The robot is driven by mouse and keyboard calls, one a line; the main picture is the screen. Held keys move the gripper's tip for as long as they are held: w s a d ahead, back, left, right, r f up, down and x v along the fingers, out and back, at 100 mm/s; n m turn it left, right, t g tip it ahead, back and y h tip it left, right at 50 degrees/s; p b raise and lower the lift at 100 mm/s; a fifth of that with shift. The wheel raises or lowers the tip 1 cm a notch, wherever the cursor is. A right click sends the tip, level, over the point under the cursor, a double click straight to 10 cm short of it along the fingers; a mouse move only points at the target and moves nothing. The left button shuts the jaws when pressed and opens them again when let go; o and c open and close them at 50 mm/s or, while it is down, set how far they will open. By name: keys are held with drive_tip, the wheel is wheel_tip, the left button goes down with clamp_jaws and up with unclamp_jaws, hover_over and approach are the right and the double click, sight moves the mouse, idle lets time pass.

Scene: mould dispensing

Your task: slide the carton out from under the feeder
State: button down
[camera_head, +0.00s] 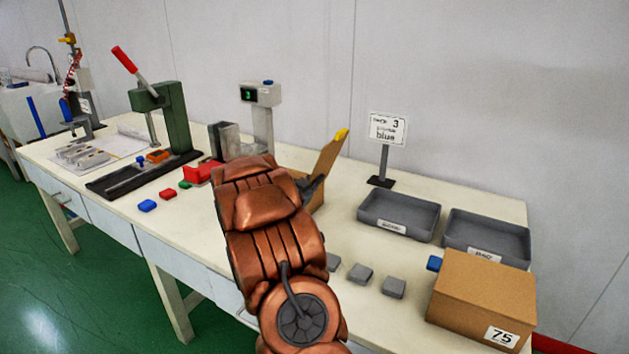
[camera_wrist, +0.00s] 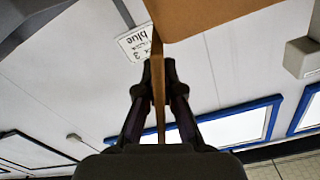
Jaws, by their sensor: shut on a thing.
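A brown open carton (camera_head: 317,199) stands on the table, mostly hidden behind my arm. One flap (camera_head: 327,153) rises at a slant and has a yellow tip. My gripper (camera_head: 313,188) is at this flap. In the wrist view my gripper (camera_wrist: 157,70) is shut on the thin cardboard edge (camera_wrist: 158,95), with one finger on each side, and a broader brown panel (camera_wrist: 205,15) lies beyond. The feeder (camera_head: 262,95), a grey post with a green "3" display, stands left of and behind the carton. The carton's base and its gap to the feeder are hidden.
A sign reading "3 blue" (camera_head: 388,128) stands behind two grey trays (camera_head: 400,234) (camera_head: 487,262). A closed box marked 75 (camera_head: 483,300) is at the right front. Several grey blocks (camera_head: 360,273) lie near the front edge. A green press (camera_head: 172,115) stands left.

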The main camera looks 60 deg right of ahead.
drive_tip(key=shift+a, duration=0.1)
drive_tip(key=c, duration=1.7)
unclamp_jaws()
drive_tip(key=shift+w, duration=0.1)
drive_tip(key=o, duration=0.5)
drive_tip(key=shift+c, duration=0.2)
drive_tip(key=shift+a, duration=0.15)
drive_tip(key=s+a, duration=0.1)
drive_tip(key=a, duration=1)
drive_tip(key=shift+a, duration=0.4)
